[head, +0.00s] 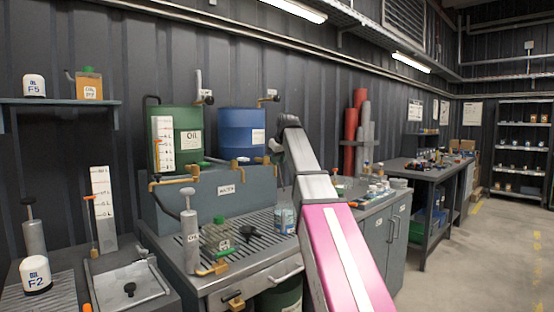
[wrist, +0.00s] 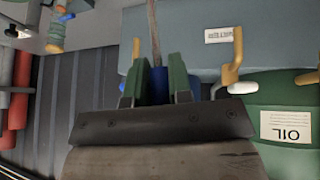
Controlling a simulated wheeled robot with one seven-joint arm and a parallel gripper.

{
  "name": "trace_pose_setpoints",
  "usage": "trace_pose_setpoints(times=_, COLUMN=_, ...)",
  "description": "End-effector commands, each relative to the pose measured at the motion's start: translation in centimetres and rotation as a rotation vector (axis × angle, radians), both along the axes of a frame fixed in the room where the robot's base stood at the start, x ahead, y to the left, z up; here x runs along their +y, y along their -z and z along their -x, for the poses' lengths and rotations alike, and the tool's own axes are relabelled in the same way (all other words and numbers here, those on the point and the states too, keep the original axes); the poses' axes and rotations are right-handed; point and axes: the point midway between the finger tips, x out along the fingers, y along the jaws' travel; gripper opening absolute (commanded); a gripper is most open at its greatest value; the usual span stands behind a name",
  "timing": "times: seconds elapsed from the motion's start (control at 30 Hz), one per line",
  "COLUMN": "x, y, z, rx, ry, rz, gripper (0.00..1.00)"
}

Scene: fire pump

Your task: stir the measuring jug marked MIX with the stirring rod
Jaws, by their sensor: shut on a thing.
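My gripper (wrist: 158,82) is shut on the blue grip of the stirring rod (wrist: 153,35) in the wrist view. The rod's thin shaft runs away from the fingers toward the picture's top edge, where its far end is out of view. In the head view, a clear jug with a pale blue label (head: 284,218) stands on the slatted bench, just left of my pink and white arm. Its lettering is too small to read. My arm hides much of the gripper there, and I cannot tell whether the rod is inside the jug.
A green oil drum (head: 189,140) and a blue drum (head: 242,133) with brass taps stand behind the bench. A grey hand pump (head: 190,240) and a green-capped container (head: 217,234) stand left of the jug. A workbench (head: 425,172) stands farther right. The right floor is clear.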

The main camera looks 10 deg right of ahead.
Motion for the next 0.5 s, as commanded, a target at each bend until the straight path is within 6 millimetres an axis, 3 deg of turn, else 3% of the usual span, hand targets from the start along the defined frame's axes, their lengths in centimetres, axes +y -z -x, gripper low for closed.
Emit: trace_pose_setpoints(times=0.5, x=1.4, y=3.2, z=-0.7, rx=0.001, ry=0.000, rz=0.000, gripper=0.00)
